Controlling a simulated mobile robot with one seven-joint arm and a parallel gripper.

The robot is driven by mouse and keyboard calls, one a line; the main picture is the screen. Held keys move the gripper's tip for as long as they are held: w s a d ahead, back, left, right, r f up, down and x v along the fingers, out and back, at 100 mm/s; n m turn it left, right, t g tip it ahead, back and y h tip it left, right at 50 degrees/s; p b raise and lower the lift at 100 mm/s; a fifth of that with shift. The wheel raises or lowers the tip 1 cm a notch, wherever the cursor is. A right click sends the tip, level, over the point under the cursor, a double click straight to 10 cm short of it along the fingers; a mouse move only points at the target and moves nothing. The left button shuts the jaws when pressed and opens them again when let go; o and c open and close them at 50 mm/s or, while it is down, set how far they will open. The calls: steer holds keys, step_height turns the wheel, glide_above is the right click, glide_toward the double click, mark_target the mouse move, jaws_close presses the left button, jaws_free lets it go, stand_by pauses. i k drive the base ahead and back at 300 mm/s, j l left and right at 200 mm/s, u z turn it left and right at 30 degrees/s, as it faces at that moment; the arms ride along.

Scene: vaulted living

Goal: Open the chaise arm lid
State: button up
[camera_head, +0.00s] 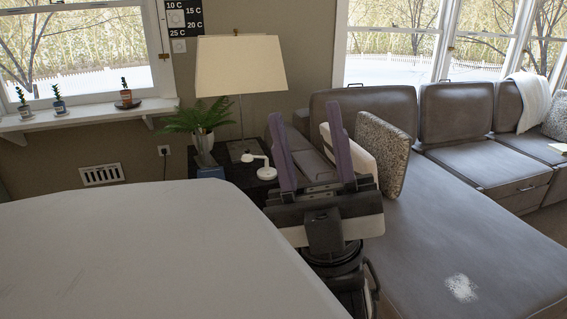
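The grey chaise (440,235) runs along the right side, with its backrest (360,103) under the window. A grey padded part (311,158), which looks like the chaise arm, shows between my gripper's fingers at the chaise's left end. Its lid looks flat, but my gripper hides much of it, and I cannot make out a lid seam. My gripper (306,112) is open and empty, its two purple fingers wide apart and pointing up and away. It appears in front of the arm; I cannot tell whether it touches it.
A patterned pillow (381,150) and a white pillow (350,160) lean right of my gripper. A large pale surface fills the lower left.

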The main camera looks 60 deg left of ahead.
mark_target(312, 165)
steer(key=u, duration=1.65)
steer(key=i+z, duration=0.2)
steer(key=z, duration=0.25)
steer(key=i+j+z, duration=0.15)
steer(key=z, duration=0.3)
steer(key=i+j+z, duration=0.15)
steer(key=i+j, duration=0.4)
steer(key=i+j+z, duration=0.15)
steer(key=i+j, duration=0.4)
steer(key=j, duration=0.1)
